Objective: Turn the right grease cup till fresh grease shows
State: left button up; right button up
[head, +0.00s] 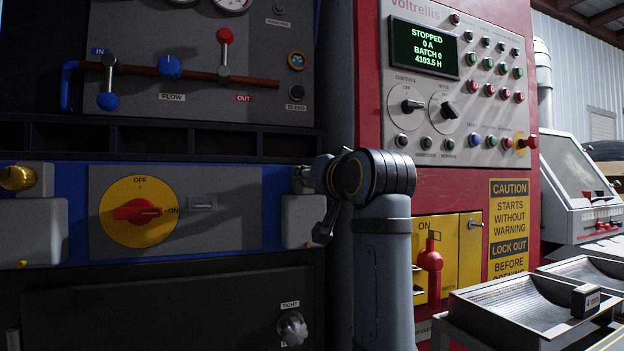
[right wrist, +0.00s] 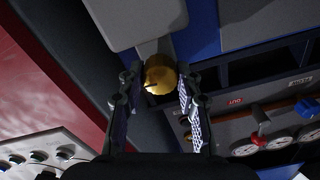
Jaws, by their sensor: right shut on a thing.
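The right grease cup is a round brass cap (right wrist: 160,72) in the right wrist view, on a grey block (right wrist: 132,18). A small dark mark shows on its face; I cannot make out any grease. My right gripper (right wrist: 158,82) has one finger on each side of the cap and is shut on it. In the head view my right gripper (head: 308,176) reaches left to the right grey block (head: 303,222) and hides the cup. My left gripper is not in view.
Another brass cup (head: 16,178) sits on the left grey block (head: 35,230). A red rotary switch (head: 138,212) on a yellow disc lies between the blocks. A red control cabinet (head: 432,190) stands right of my arm, with metal trays (head: 520,310) at lower right.

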jog(key=o, duration=1.1)
jog(key=shift+o, duration=0.2)
notch_tip(320, 180, up, 10)
jog(key=shift+f, duration=0.1)
